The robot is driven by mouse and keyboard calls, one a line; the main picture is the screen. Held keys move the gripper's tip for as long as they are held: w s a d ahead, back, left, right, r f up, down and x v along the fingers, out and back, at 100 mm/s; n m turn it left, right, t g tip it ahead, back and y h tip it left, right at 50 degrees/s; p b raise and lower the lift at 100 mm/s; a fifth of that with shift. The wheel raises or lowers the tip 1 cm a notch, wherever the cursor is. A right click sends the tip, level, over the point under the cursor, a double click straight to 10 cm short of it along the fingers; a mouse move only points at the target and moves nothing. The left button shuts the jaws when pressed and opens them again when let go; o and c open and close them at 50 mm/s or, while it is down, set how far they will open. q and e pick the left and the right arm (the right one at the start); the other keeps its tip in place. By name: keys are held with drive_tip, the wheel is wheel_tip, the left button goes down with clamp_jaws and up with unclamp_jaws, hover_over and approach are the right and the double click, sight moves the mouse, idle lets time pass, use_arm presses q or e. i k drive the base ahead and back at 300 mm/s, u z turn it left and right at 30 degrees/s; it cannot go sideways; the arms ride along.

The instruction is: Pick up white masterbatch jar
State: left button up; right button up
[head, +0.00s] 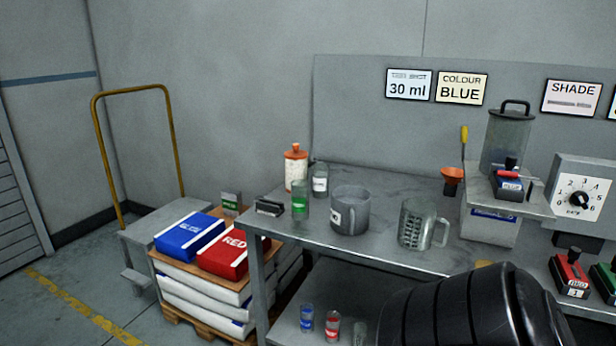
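A small jar with a pale label (320,181) stands at the back left of the grey bench (385,190); it looks like the white masterbatch jar, but its label is too small to read. It stands just right of a taller white container with an orange lid (295,169). A green jar (300,200) stands in front of these two, nearer the bench's left edge. Neither of my grippers shows in the head view.
A grey pot (350,212) and a clear measuring jug (418,224) stand right of the jars. A blue jar (307,319) and a red jar (333,327) stand on the lower shelf. Stacked sacks (190,237) lie left of the bench. Bare benchtop lies behind the jug.

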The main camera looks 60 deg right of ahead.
sight(321, 171)
drive_tip(key=z, duration=0.95)
drive_tip(key=i, duration=1.25)
drive_tip(key=z, duration=1.05)
